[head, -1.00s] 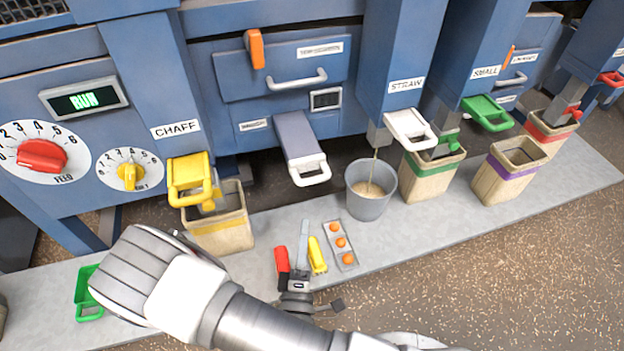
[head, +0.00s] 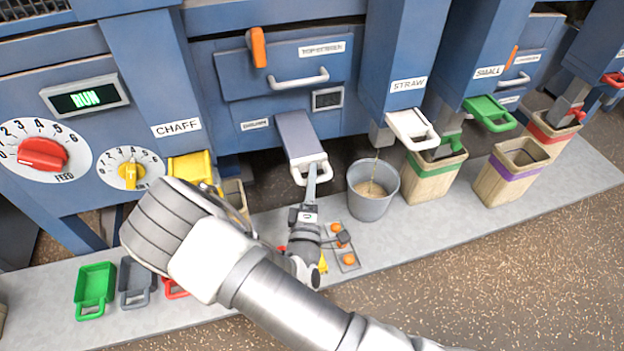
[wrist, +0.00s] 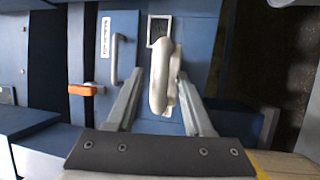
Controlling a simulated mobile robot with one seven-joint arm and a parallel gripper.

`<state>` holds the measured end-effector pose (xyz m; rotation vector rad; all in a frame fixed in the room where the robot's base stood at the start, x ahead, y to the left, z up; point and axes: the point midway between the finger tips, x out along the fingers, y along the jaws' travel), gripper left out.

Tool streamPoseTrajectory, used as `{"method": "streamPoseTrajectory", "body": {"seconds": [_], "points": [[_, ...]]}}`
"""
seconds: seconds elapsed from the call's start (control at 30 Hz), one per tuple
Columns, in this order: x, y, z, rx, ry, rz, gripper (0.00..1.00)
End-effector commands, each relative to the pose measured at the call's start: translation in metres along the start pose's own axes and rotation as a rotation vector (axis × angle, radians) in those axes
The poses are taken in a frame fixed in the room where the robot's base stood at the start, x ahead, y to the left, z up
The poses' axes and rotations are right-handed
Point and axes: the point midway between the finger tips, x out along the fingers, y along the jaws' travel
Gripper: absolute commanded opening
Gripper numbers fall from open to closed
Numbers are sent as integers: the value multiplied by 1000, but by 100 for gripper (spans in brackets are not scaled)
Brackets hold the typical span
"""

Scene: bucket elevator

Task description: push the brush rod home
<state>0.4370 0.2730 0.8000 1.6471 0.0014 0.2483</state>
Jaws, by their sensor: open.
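What I take to be the brush rod (head: 298,133) is a grey-blue bar with a white loop handle (head: 297,172), jutting from the blue panel below the top screen drawer. My gripper (head: 313,178) is at the handle, its finger reaching up to the loop's right side. In the wrist view the white handle (wrist: 163,75) stands between the two spread fingers of my gripper (wrist: 159,85). The jaws are open. A gap shows to the left finger; whether the right finger touches the handle is unclear. Part of the loop is hidden behind the finger in the head view.
A grey bucket (head: 372,190) stands close to the right of my gripper, under a thin stream. The yellow chaff gate (head: 187,167) is left, partly behind my arm. Green scoop (head: 95,287) and other small tools lie on the grey slab (head: 420,225). An orange lever (head: 257,48) sits above.

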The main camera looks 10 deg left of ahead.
Motion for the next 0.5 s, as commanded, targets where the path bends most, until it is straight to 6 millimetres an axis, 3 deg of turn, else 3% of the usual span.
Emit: {"method": "streamPoseTrajectory", "body": {"seconds": [0.07, 0.37, 0.5], "points": [[0, 0, 0, 0, 0, 0, 52], [0, 0, 0, 0, 0, 1, 0], [0, 0, 0, 0, 0, 1, 0]]}}
